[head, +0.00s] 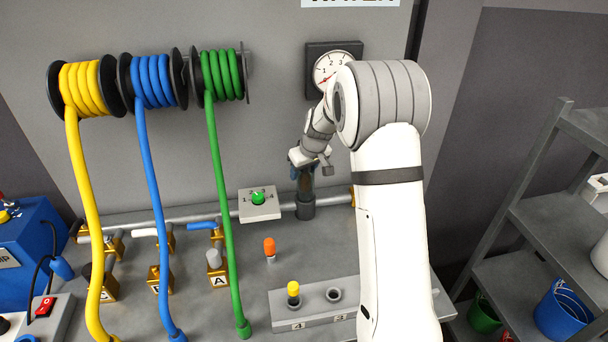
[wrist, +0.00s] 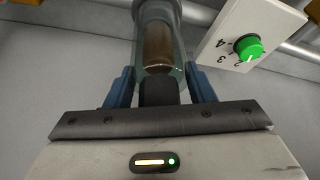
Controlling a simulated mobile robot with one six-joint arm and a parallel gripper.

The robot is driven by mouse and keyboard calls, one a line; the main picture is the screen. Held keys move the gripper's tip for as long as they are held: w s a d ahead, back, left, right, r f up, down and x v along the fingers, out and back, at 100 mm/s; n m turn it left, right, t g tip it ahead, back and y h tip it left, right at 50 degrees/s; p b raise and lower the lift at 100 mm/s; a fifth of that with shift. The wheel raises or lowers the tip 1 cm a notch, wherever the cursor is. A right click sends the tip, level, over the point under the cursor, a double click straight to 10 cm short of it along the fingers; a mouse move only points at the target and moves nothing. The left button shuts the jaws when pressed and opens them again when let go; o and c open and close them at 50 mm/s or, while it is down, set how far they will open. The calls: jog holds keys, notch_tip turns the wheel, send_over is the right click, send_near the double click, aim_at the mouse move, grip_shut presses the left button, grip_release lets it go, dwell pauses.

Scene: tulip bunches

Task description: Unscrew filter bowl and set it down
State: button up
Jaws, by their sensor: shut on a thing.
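The filter bowl (wrist: 160,45) is clear, with a brown filter element inside. In the wrist view it lies between the blue fingers of my gripper (wrist: 160,82), which is shut on it. In the head view the bowl (head: 306,182) stands upright in line with the dark grey housing (head: 305,207) on the pipe, and my gripper (head: 303,171) holds it from above. The bowl's far end meets a grey ring in the wrist view. I cannot tell whether the thread is still engaged. My arm hides part of the bench on the right.
A white box with a green knob (head: 258,199) stands close left of the housing. A pressure gauge (head: 335,68) is on the wall behind. A grey block (head: 315,314) with a yellow plug and an orange plug (head: 269,247) stand in front. Hoses hang left; some bare bench lies between.

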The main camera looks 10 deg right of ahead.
jog(key=shift+f+n+b, duration=0.1)
jog(key=shift+n+b, duration=0.7)
jog(key=shift+b, duration=0.45)
jog(key=shift+y, duration=0.3)
jog(key=shift+n+b, duration=0.5)
jog(key=shift+b, duration=0.05)
jog(key=shift+g, duration=0.3)
jog(key=shift+n+y+b, duration=0.3)
jog(key=shift+n+b, duration=0.5)
jog(key=shift+b, duration=0.1)
jog(key=shift+s+a+n+g+y+b, duration=0.1)
jog(key=shift+n+g+y+b, duration=0.25)
jog(key=shift+n+b, duration=0.55)
jog(key=shift+r+n+g, duration=0.25)
jog(key=shift+n+g, duration=0.1)
jog(key=shift+n, duration=0.65)
